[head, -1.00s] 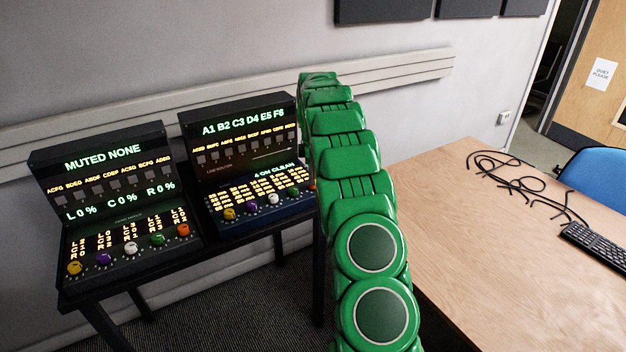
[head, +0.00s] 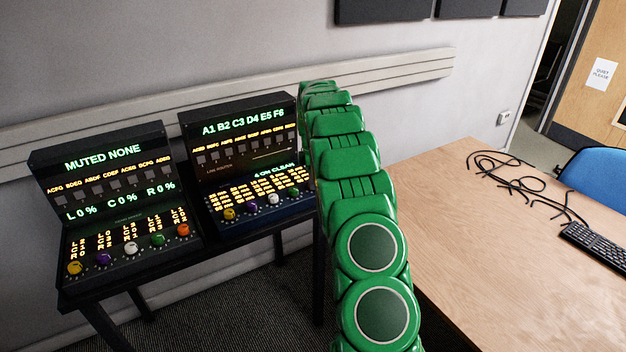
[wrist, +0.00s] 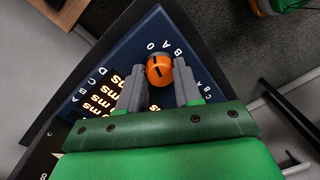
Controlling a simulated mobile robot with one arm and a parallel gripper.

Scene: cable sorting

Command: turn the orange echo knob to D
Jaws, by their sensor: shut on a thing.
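An orange knob (wrist: 160,72) with a dark pointer mark sits on the blue panel (wrist: 72,143) in the wrist view. White letters, among them O, A and B, stand near it. My gripper (wrist: 160,68) is shut on this knob, one grey finger on each side. I cannot tell for sure which letter the mark points at. In the head view, my green arm hides the gripper and the right end of the right-hand console (head: 245,115), where this knob is. That console's yellow knob (head: 229,214), purple knob, white knob and green knob show.
A second console (head: 100,150) stands at the left with its own orange knob (head: 183,229). A wooden table (head: 470,240) at the right holds black cables (head: 520,184) and a keyboard (head: 597,245). The wall is close behind the consoles.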

